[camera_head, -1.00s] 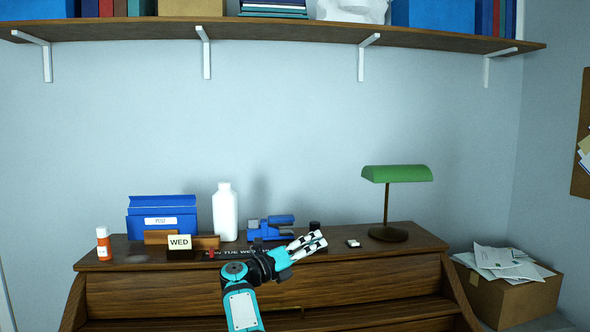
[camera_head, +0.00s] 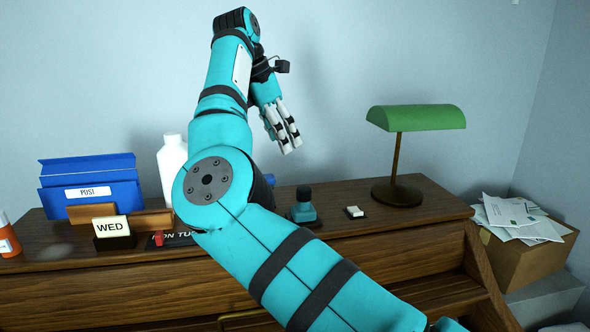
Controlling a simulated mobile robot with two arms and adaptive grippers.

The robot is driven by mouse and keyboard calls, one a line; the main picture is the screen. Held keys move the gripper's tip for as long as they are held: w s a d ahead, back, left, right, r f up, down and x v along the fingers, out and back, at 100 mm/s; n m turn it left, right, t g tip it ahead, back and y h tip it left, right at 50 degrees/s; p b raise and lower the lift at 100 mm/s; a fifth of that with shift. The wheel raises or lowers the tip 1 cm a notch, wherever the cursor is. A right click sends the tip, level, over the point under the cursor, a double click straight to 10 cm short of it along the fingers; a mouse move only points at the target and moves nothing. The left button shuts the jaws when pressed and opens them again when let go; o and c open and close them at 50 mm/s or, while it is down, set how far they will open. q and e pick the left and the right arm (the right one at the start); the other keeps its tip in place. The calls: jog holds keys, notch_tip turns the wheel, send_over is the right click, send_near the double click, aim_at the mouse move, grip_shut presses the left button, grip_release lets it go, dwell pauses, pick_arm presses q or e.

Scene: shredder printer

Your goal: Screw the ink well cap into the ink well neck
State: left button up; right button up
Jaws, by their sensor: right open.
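A small ink well (camera_head: 303,213) with a blue-teal body stands on the desk top, right of my arm. A dark cap-like piece (camera_head: 304,193) sits upright on top of it; I cannot tell whether it is screwed in. My right gripper (camera_head: 289,143) is open and empty, pointing down well above the desk, above and slightly left of the ink well, touching nothing. My left gripper is not in view.
My right arm crosses the middle and hides part of the desk. A small white item (camera_head: 354,212) and green lamp (camera_head: 415,119) stand right of the ink well.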

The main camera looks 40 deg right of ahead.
aim_at(303, 188)
jog(key=p+x, duration=0.2)
jog(key=x, duration=1.1)
jog(key=shift+d+f, duration=0.2)
jog(key=shift+f, duration=0.15)
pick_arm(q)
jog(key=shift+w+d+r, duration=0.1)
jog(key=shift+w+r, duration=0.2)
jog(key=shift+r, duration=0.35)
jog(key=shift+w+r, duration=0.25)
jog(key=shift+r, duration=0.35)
pick_arm(e)
jog(key=shift+d+f, duration=0.25)
jog(key=shift+f, duration=0.4)
jog(key=shift+s, duration=0.1)
grip_shut()
